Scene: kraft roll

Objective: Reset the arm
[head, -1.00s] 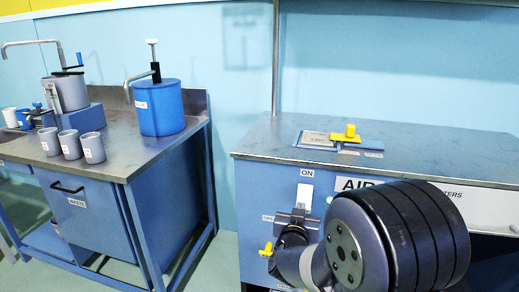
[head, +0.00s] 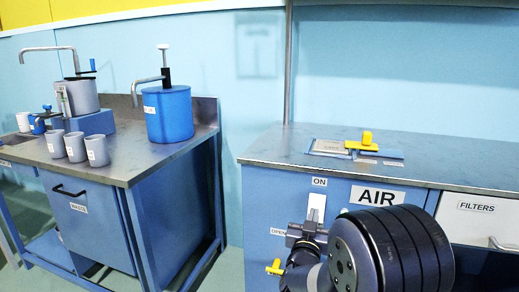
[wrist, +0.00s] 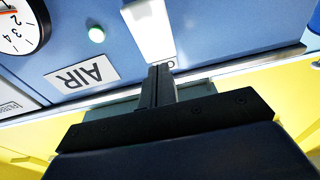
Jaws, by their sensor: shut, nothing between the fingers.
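My gripper shows in the wrist view (wrist: 160,75) as narrow dark fingers pressed together with nothing between them. Its tips are close to a white switch plate (wrist: 150,28) on the blue panel; I cannot tell whether they touch. In the head view my arm's large dark joint covers part of the panel front, and the fingertips are hard to make out. The same white plate (head: 316,207) shows there under the ON label, just above the grey wrist parts.
A yellow handle (head: 274,267) sticks out by the OPEN label, close to my wrist. A yellow-knobbed plate (head: 366,142) lies on the bench top. A FILTERS drawer (head: 480,215) is at right. A blue pump pot (head: 167,113) and grey cups (head: 75,147) stand on the left table.

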